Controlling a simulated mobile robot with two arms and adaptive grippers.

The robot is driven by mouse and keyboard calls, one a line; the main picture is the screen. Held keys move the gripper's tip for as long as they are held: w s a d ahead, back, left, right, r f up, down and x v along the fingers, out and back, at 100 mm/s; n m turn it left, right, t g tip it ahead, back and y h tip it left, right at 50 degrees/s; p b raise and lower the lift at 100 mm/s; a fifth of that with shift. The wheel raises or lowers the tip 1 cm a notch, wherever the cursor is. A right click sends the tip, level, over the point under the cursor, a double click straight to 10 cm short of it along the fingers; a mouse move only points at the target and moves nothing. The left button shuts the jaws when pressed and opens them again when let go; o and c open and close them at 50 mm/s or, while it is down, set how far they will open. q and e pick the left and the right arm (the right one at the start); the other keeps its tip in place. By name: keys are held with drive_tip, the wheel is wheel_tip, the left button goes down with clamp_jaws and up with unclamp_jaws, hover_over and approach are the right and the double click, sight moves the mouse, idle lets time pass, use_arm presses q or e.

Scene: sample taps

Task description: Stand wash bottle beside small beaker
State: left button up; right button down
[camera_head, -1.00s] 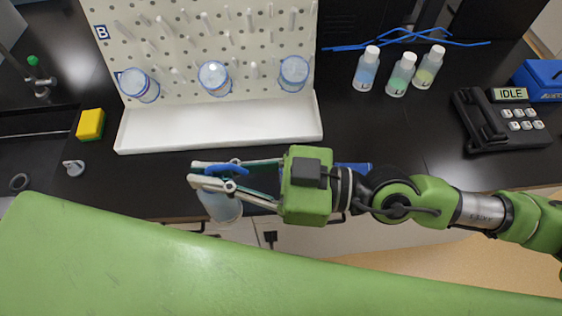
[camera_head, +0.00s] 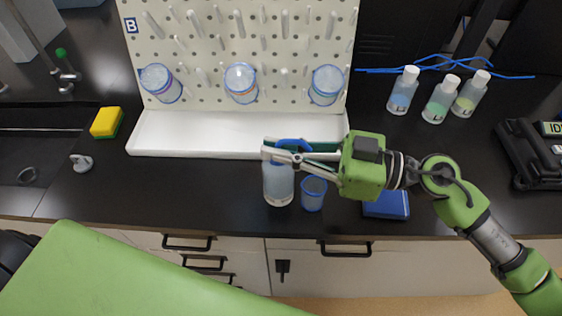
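The wash bottle (camera_head: 278,186) is a pale translucent bottle with a blue top (camera_head: 293,144). It is upright at the front middle of the dark bench, and its base looks to be at or very near the bench top. The small beaker (camera_head: 313,195), clear with a blue rim, stands just to the right of the bottle with little or no gap. My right gripper (camera_head: 270,151) reaches in from the right above the beaker, its fingers closed around the bottle's neck, partly hiding the top. My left gripper is out of view.
A white pegboard rack (camera_head: 230,55) with several hanging beakers stands behind, its tray (camera_head: 200,135) close to the bottle. A blue box (camera_head: 387,203) lies right of the beaker. Three capped bottles (camera_head: 439,100) stand back right. A yellow sponge (camera_head: 106,122) is at left. Bench left of the bottle is clear.

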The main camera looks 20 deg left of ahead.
drive_tip(key=f, duration=0.4)
drive_tip(key=shift+w, duration=0.35)
drive_tip(key=c, duration=2.2)
unclamp_jaws()
drive_tip(key=shift+f, duration=0.1)
drive_tip(key=shift+c, duration=0.2)
drive_tip(key=w+d+b, duration=0.1)
drive_tip(key=d+b, duration=0.1)
drive_tip(key=d, duration=1)
drive_tip(key=shift+b, duration=0.35)
